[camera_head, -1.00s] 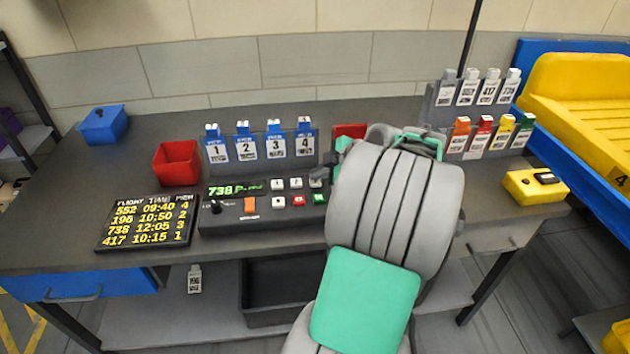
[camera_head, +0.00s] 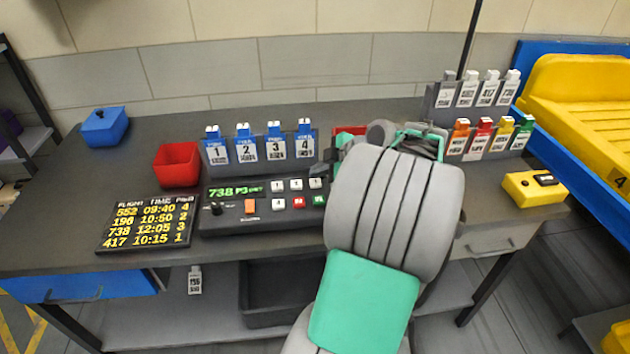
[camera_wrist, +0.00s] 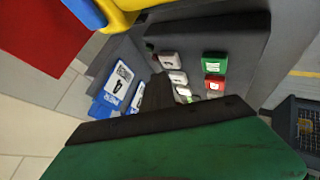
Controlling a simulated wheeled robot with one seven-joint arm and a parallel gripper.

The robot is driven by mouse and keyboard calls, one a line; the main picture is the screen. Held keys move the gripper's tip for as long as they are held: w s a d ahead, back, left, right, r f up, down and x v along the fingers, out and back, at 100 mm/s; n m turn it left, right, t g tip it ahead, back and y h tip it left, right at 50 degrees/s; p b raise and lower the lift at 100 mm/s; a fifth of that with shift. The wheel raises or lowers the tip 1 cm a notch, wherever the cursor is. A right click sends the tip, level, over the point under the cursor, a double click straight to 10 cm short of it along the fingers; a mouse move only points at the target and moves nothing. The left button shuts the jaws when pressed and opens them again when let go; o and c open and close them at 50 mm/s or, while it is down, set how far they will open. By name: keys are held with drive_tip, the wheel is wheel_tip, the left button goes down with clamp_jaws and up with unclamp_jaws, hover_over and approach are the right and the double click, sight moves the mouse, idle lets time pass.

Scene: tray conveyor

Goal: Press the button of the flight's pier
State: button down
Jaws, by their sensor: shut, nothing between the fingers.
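The control panel (camera_head: 262,222) stands on the desk. Its green display (camera_head: 235,190) reads 738 P3, with small letters after it that are hard to read. White numbered buttons (camera_head: 296,184) sit beside it, with a red (camera_head: 298,202) and a green button (camera_head: 319,200). The flight board (camera_head: 148,222) lists 738, 12:05, pier 3. My gripper is mostly hidden behind my arm in the head view, up and right of the buttons. In the wrist view my gripper (camera_wrist: 163,90) is shut and empty, its dark tip close to the white buttons (camera_wrist: 172,62).
A rack of blue numbered tags (camera_head: 262,147) stands behind the panel, with a red bin (camera_head: 177,164) to its left. More tag racks (camera_head: 488,140) and a yellow device (camera_head: 535,187) are at right. The front desk edge left of my arm is clear.

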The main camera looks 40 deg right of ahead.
sight(318, 183)
drive_tip(key=shift+r, duration=0.1)
drive_tip(key=shift+r+p, duration=1.35)
drive_tip(key=shift+r, duration=1.1)
drive_tip(key=w+a+r+m+g+p, duration=0.1)
drive_tip(key=a+m+g+p, duration=0.25)
drive_tip(key=a, duration=1.65)
drive_tip(key=s+a+m+g+h+p, duration=0.1)
drive_tip(key=s+a+m+g+p, duration=0.1)
drive_tip(key=s+a+m, duration=0.5)
drive_tip(key=s+a+f, duration=0.1)
drive_tip(key=s+a, duration=0.2)
drive_tip(key=a, duration=0.1)
drive_tip(key=shift+s+a, duration=0.2)
drive_tip(key=shift+s, duration=0.15)
